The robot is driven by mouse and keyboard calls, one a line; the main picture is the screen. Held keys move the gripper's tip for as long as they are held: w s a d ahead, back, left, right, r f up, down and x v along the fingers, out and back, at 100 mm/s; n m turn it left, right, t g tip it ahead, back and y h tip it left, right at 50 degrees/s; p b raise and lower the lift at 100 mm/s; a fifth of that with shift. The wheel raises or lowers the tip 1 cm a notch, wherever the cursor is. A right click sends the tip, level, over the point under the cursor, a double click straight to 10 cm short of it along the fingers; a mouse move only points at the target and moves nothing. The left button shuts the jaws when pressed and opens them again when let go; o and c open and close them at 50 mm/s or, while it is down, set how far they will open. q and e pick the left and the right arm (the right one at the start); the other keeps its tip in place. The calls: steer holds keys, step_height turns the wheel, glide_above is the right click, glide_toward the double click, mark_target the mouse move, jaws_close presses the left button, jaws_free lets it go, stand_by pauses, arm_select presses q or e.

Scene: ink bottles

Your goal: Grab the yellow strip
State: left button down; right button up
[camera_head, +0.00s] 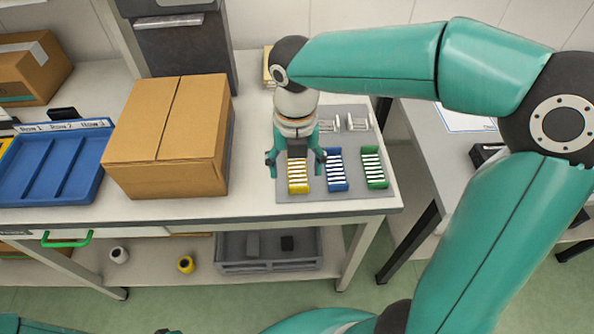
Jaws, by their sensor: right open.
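The yellow strip (298,183) lies on the grey mat (333,118) on the table, at the left of a row of three strips. My right gripper (297,168) points down directly over the yellow strip. Its two fingers are spread apart, one to each side of the strip, and it is empty. The gripper hides the far end of the strip. I cannot tell how high the fingertips are above the mat. My left gripper is not in view; only a bit of my left arm shows at the bottom left.
A blue strip (337,172) and a green strip (374,169) lie to the right of the yellow one. White racks (357,122) stand behind them. A cardboard box (168,140) and a blue tray (50,170) are to the left. Bare table lies between box and mat.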

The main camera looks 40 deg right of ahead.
mark_target(299, 187)
steer(key=f, duration=0.7)
steer(key=shift+d+f, duration=0.1)
steer(key=shift+d, duration=0.2)
steer(key=shift+s, duration=0.1)
steer(key=c, duration=0.8)
